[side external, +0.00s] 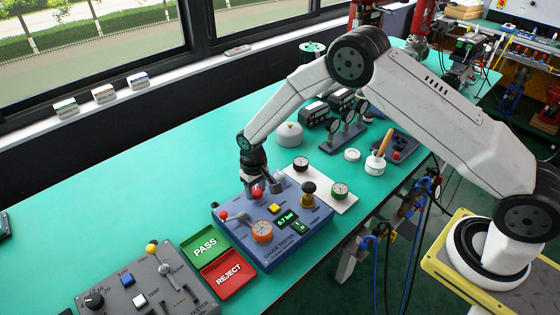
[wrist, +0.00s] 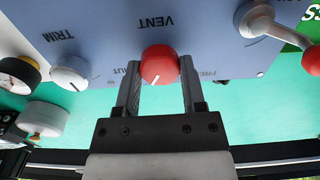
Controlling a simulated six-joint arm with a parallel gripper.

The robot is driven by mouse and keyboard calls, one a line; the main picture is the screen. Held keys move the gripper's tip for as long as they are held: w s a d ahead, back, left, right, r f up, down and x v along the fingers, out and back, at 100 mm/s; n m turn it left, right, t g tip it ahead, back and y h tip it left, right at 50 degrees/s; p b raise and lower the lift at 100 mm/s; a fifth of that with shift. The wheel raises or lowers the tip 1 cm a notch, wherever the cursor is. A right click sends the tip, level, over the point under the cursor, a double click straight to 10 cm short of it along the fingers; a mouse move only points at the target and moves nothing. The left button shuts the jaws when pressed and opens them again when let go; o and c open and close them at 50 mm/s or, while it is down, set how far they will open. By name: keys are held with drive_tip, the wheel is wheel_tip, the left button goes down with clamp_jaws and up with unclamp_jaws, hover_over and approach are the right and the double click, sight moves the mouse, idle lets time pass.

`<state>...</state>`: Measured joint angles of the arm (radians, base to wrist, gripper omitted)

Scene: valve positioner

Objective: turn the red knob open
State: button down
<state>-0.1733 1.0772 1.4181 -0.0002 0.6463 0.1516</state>
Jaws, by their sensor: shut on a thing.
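The red knob (wrist: 160,62) sits on the blue-grey panel of the gauge tester (side external: 296,251), by the word VENT. A white pointer line shows on its side towards my gripper in the wrist view. My gripper (wrist: 161,80) is shut on the red knob, with one finger on each side of it. In the side view my gripper (side external: 262,188) points down at the back of the tester and mostly hides the knob.
A lever with a red ball (wrist: 312,60) stands close to the knob; a white TRIM knob (wrist: 70,72) is on the other side. An orange dial (side external: 262,230) and a yellow button (side external: 274,208) are on the tester. Green PASS (side external: 205,245) and red REJECT (side external: 228,273) trays lie beside it.

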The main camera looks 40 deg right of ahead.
sight(256, 191)
drive_tip(key=n, duration=0.6)
drive_tip(key=shift+n, duration=0.4)
drive_tip(key=shift+c, duration=0.9)
unclamp_jaws()
drive_tip(key=shift+r, duration=0.15)
drive_tip(key=shift+r, duration=3.8)
